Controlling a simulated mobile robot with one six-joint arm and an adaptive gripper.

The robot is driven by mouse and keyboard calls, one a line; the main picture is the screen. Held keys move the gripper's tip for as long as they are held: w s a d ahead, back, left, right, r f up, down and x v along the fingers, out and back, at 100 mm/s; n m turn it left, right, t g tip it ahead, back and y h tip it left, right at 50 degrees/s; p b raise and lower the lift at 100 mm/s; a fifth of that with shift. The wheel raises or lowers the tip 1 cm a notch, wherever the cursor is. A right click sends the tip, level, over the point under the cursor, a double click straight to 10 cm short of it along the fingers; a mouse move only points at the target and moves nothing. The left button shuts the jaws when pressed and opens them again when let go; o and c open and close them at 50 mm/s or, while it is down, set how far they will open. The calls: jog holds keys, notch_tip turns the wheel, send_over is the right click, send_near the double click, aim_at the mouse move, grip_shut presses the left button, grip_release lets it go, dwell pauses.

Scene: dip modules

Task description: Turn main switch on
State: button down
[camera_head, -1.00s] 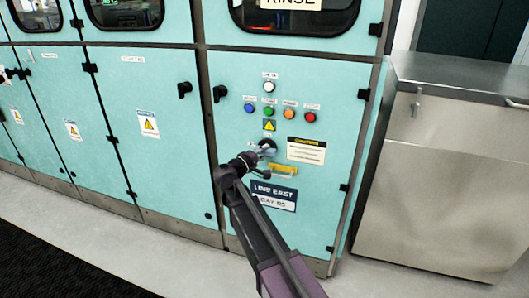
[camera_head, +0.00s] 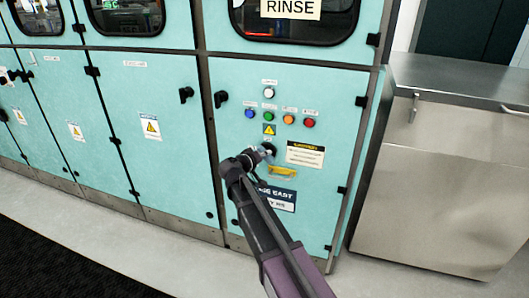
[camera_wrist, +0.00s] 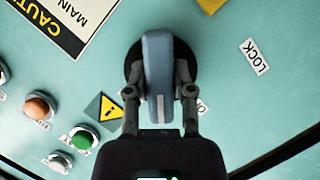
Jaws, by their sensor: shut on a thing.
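The main switch is a blue-grey handle (camera_wrist: 158,62) on a round black base, on the teal cabinet panel. In the wrist view the handle stands upright in the picture, with a pale mark near its lower end. My gripper (camera_wrist: 159,92) has one finger on each side of the handle and is shut on it. A LOCK label (camera_wrist: 255,57) is to the right of the handle; another small label lower right is partly hidden by a finger. In the head view my gripper (camera_head: 264,155) is at the switch, below the indicator buttons, and covers much of it.
Near the switch are a green button (camera_head: 269,104), an orange button (camera_head: 288,120), a red button (camera_head: 309,123), a warning triangle (camera_head: 269,129) and a yellow caution label (camera_head: 305,154). A yellow bar (camera_head: 283,171) is just below. A steel cabinet (camera_head: 440,190) stands to the right.

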jog(key=m+y+p, duration=0.1)
jog(key=m+y, duration=0.1)
jog(key=m, duration=0.2)
jog(key=shift+s+d+y+p, duration=0.1)
jog(key=shift+y+p, duration=0.2)
jog(key=shift+m+t+y, duration=0.4)
jog(key=shift+m+y, duration=0.5)
jog(key=shift+m, duration=0.5)
jog(key=shift+c, duration=2.4)
grip_release()
